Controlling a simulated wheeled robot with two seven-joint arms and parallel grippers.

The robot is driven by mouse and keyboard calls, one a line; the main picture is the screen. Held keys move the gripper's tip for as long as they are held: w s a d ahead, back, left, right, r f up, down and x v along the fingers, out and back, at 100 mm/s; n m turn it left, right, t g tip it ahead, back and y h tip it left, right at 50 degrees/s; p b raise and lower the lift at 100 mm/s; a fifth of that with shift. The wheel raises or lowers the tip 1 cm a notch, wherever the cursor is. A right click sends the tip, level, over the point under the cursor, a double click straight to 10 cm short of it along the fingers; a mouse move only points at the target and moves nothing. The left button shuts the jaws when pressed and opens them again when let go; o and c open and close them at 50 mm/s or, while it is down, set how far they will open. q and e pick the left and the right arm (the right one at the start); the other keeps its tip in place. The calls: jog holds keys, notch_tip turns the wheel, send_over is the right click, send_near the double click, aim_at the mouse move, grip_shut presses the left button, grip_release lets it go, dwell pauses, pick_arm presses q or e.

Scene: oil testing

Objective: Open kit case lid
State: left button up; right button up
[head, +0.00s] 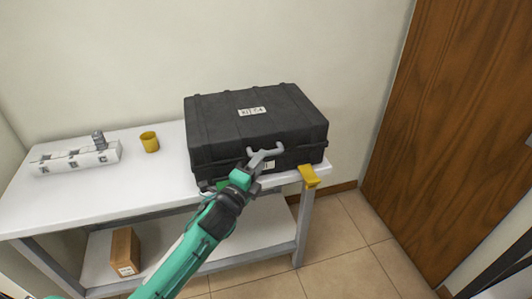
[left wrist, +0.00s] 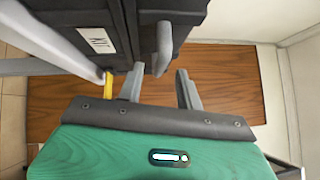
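The black kit case (head: 254,122) stands shut on the right end of the white table, with a white label (head: 252,111) on its lid. My left gripper (head: 265,156) is at the case's front face, near the lid seam. Its two grey fingers are spread apart with nothing between the tips. In the left wrist view the open gripper (left wrist: 160,82) faces the case (left wrist: 112,52), and a grey handle-like part (left wrist: 163,48) sticks out from the case just beyond the gap between the fingers. I cannot tell whether a finger touches the case. My right gripper is not in view.
A white rack (head: 76,158) and a yellow cup (head: 149,142) stand on the table (head: 95,192) left of the case. A yellow piece (head: 309,177) sits at the table's front right corner. A cardboard box (head: 125,252) is on the lower shelf. A wooden door (head: 455,130) is at right.

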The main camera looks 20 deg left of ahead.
pick_arm(q)
jog(key=shift+x, duration=2.15)
grip_shut()
